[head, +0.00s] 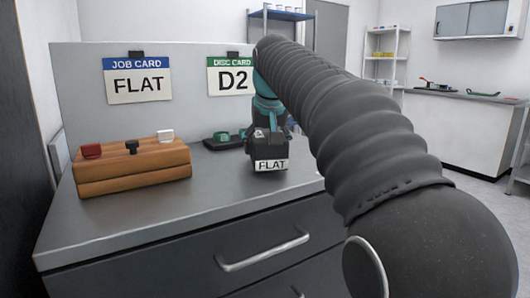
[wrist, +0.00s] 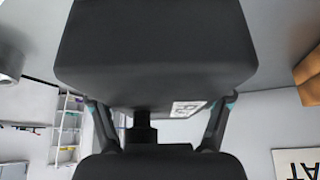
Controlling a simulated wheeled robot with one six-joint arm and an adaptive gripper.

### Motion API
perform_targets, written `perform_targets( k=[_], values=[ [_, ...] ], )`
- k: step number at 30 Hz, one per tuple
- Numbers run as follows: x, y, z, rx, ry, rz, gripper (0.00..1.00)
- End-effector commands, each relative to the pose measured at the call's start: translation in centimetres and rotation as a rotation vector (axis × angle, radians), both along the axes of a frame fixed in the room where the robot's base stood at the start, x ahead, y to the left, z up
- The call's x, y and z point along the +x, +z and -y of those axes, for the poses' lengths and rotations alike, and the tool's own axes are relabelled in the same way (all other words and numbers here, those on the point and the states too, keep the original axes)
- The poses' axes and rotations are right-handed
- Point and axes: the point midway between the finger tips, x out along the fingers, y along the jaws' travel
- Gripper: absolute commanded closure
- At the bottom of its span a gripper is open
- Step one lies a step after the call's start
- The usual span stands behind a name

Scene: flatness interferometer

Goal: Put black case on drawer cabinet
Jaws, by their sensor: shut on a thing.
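The black case (head: 266,149) carries a white label reading FLAT and shows over the right part of the drawer cabinet's grey top (head: 215,205). My gripper (head: 267,127) is shut on the case from above, its fingers partly hidden by the case and my arm. In the wrist view the dark case (wrist: 155,45) fills the upper middle, with part of its white label visible. My gripper's fingers (wrist: 158,125) show on both sides of it. I cannot tell whether the case's underside touches the cabinet top.
A wooden block (head: 133,172) with red, black and white pieces stands on the cabinet's left. A low dark tray (head: 225,140) with green items lies behind the case. Job card FLAT (head: 137,81) and disc card D2 (head: 231,77) hang on the back panel. The front middle top is clear.

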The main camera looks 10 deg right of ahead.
Motion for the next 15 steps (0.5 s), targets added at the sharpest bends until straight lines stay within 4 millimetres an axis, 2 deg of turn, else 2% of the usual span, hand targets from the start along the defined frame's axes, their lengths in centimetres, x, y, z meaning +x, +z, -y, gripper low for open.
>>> perform_targets(
  k=[3, 15],
  values=[
    [-0.06, -0.89, 0.01, 0.0, 0.0, 0.004, 0.93],
    [-0.05, -1.28, 0.01, 0.0, 0.0, 0.003, 0.93]
  ],
)
